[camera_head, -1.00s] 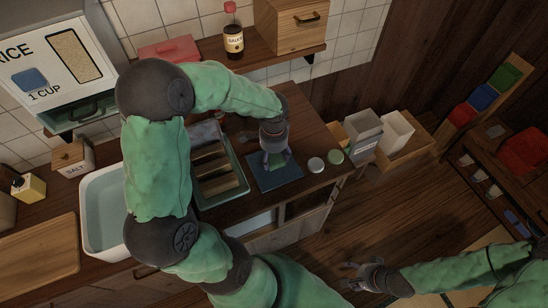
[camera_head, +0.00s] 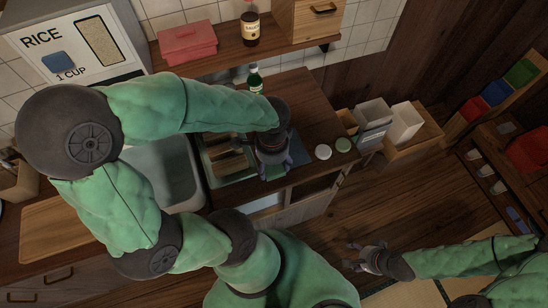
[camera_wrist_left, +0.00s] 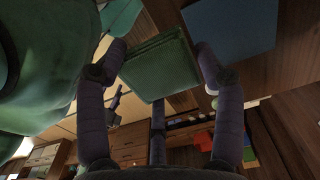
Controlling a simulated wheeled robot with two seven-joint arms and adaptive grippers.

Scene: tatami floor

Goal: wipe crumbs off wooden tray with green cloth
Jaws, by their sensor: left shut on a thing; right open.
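A folded green cloth (camera_wrist_left: 160,68) is held between the fingers of my left gripper (camera_wrist_left: 160,50), seen in the left wrist view. In the head view, my left gripper (camera_head: 272,168) is above the counter at the front left of a dark blue square (camera_head: 299,150), with a bit of green showing below it. My right gripper (camera_head: 354,256) is open and empty, low over the floor at the right. A flat wooden board or tray (camera_head: 50,232) lies on the counter at the far left, partly hidden by my left arm. I cannot make out crumbs on it.
Two round lids, one white (camera_head: 323,152) and one green (camera_head: 343,145), sit right of the blue square. A green bottle (camera_head: 255,79) stands behind my left arm.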

